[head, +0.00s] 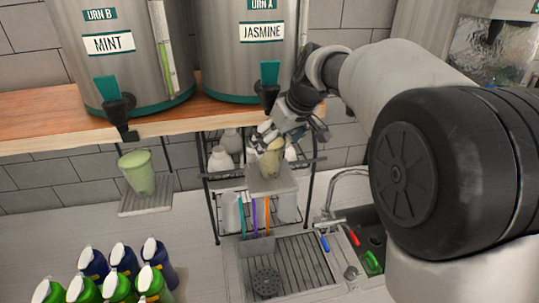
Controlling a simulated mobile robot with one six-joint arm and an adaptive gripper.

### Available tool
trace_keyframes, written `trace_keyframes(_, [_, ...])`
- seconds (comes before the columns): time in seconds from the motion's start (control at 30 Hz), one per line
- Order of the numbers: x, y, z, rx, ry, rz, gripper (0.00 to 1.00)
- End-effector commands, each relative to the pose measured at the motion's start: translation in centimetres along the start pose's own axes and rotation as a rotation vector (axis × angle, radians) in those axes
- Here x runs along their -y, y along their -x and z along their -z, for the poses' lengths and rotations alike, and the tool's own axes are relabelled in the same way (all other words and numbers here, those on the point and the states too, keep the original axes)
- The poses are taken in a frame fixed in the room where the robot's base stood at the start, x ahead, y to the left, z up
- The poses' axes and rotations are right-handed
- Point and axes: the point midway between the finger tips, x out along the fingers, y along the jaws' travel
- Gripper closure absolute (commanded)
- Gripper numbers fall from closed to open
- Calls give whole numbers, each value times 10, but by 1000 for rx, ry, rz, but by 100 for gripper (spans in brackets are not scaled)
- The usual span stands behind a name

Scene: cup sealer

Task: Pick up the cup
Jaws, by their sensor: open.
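A translucent green cup (138,172) stands slightly tilted in the picture on a small grey drip tray (145,209) under the Mint urn's tap. A second, yellowish cup-like thing (270,163) stands on a pale platform under the Jasmine urn's tap. My gripper (274,137) is open, right at the top of this yellowish thing. Its fingers partly cover the upper end, and I cannot tell whether they touch it. My gripper is well to the right of the green cup.
The Mint urn (118,68) and Jasmine urn (225,60) stand on a wooden shelf (50,122). A wire rack with white bottles stands behind my gripper. A sink (375,240) is at right, and several green and blue bottles stand at lower left. The counter between is mostly clear.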

Motion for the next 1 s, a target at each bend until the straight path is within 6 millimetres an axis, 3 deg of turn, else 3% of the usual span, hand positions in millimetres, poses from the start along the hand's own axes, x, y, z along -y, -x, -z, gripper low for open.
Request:
trace_keyframes(0.1, [1, -18, 0, 1, 0, 2, 13])
trace_keyframes(0.37, [0, -37, 0, 1, 0, 2, 13])
trace_keyframes(0.63, [-4, -75, -2, 0, 0, 1, 13])
trace_keyframes(1.0, [-4, -81, -2, -1, 0, 0, 17])
